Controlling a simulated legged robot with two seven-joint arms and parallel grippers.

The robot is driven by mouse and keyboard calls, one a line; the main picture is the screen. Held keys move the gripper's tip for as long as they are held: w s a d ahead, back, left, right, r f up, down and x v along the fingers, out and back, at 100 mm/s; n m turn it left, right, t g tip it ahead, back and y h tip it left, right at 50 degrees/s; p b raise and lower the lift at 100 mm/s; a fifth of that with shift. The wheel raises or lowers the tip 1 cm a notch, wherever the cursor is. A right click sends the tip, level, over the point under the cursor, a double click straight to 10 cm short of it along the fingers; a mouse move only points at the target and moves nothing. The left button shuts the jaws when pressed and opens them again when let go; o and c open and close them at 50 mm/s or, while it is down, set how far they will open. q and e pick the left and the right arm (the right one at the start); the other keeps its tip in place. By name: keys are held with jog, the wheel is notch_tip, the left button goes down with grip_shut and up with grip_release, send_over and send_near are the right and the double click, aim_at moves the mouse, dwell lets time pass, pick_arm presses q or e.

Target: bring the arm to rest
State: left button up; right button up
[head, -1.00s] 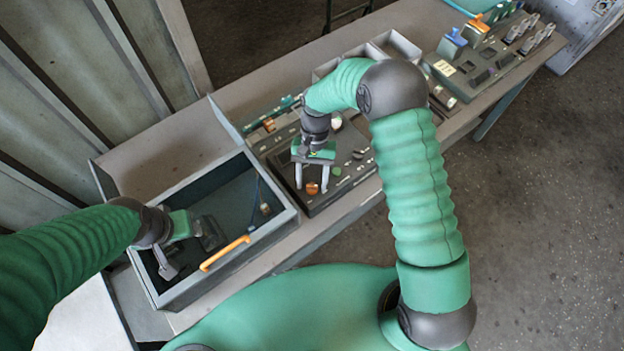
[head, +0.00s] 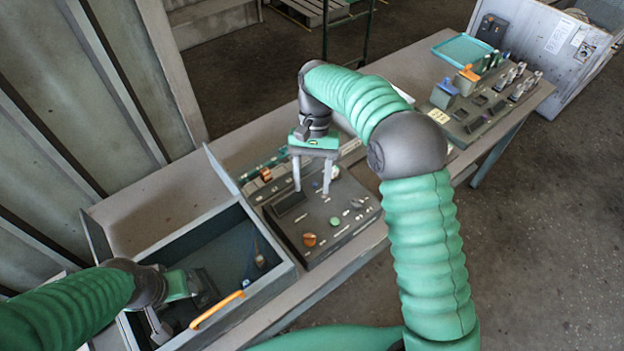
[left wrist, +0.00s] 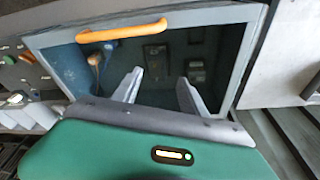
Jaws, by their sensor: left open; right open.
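My right gripper (head: 311,176) is open and empty, its two pale fingers pointing down above the dark control panel (head: 345,232). The panel carries an orange knob (head: 309,240), a green button (head: 335,221) and several small switches. My left gripper (head: 178,310) is at the grey open-topped box (head: 268,283) on the left of the table. In the left wrist view its two fingers (left wrist: 156,90) are apart, with nothing between them, over the box's dark inside. The box has an orange handle (head: 217,310), which also shows in the left wrist view (left wrist: 121,31).
A second panel (head: 480,106) with blue and orange parts stands at the table's far right, near a teal tray (head: 462,49). A pale cabinet (head: 545,60) stands beyond. A brown-handled tool (head: 259,255) is inside the box. Bare table lies behind the box.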

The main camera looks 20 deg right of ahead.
jog(key=shift+w+d+r, duration=0.1)
jog(key=shift+w+r, duration=0.05)
jog(key=shift+r, duration=0.25)
